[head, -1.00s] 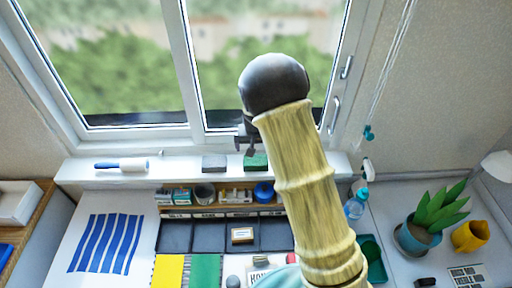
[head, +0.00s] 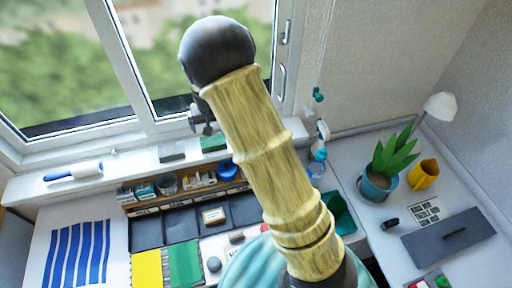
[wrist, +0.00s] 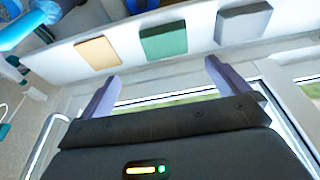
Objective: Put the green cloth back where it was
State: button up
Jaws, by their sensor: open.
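The green cloth (head: 213,142) looks like a small folded rectangle lying on the white windowsill. In the wrist view the green cloth (wrist: 163,40) lies between a tan square (wrist: 98,53) and a grey block (wrist: 243,22), apart from both. My gripper (wrist: 160,85) is open and empty, its two fingers spread on the window side of the cloth and not touching it. In the head view my gripper (head: 203,125) is partly hidden behind my arm, close to the cloth. The tan square is hidden there by my arm.
A blue-handled roller (head: 75,173) lies on the sill at left. A spray bottle (head: 322,131) stands right of my arm. The window frame (head: 135,70) rises behind the sill. Below are an organiser rack (head: 190,183) and flat yellow (head: 147,268) and green (head: 185,264) panels.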

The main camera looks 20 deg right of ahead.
jog(key=s+d+r, duration=0.3)
jog(key=s+d, duration=0.1)
jog(key=s, duration=0.4)
jog(key=s+d+r, duration=0.2)
jog(key=s+d, duration=0.2)
jog(key=s, duration=0.4)
jog(key=s+d+r, duration=0.3)
jog(key=s+d, duration=0.1)
jog(key=s, duration=0.4)
jog(key=shift+s+r, duration=0.25)
jog(key=shift+r, duration=0.05)
jog(key=shift+c, duration=0.2)
